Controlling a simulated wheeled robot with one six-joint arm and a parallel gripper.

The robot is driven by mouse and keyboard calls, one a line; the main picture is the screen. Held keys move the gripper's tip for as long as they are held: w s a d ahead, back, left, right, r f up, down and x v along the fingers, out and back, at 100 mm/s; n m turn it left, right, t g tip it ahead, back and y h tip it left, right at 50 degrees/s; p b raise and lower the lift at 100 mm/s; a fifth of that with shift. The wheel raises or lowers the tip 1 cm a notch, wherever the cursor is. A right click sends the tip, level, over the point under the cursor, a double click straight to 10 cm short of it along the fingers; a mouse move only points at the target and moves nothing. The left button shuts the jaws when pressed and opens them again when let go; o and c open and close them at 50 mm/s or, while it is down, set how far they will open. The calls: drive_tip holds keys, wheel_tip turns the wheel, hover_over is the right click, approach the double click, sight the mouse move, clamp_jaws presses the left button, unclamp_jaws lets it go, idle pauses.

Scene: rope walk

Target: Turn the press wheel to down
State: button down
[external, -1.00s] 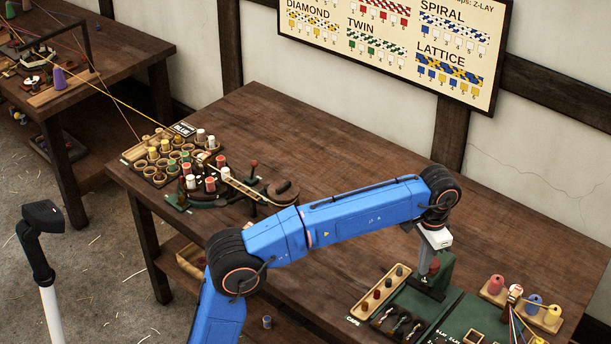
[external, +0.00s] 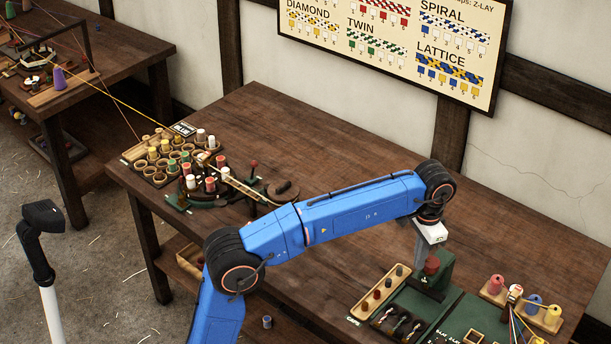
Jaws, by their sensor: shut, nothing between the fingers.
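The press (external: 447,270) is a dark green upright frame on a green base at the right part of the table. A dark red round part (external: 432,264), which looks like its wheel, sits at the top of the press. My gripper (external: 417,262) hangs down at the end of the blue arm, just left of the red part. Its fingers look closed with nothing held. I cannot tell whether they touch the red part. The wheel's marks and its position are too small to read.
A wooden caps tray (external: 372,300) lies left of the press. A spool rack (external: 497,287) with coloured threads stands to its right. A braiding station (external: 205,180) with several bobbins is at the table's left end. The middle of the table is clear.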

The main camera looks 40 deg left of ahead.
drive_tip(key=shift+w+a, duration=0.4)
idle(0.4)
drive_tip(key=shift+a, duration=0.1)
wheel_tip(320, 180, up, 6)
drive_tip(key=shift+s+a, duration=0.2)
idle(0.8)
drive_tip(key=s+d+f, duration=0.1)
drive_tip(key=d+f, duration=0.2)
drive_tip(key=f, duration=0.3)
drive_tip(key=shift+d, duration=0.2)
idle(0.6)
drive_tip(key=shift+s, duration=0.1)
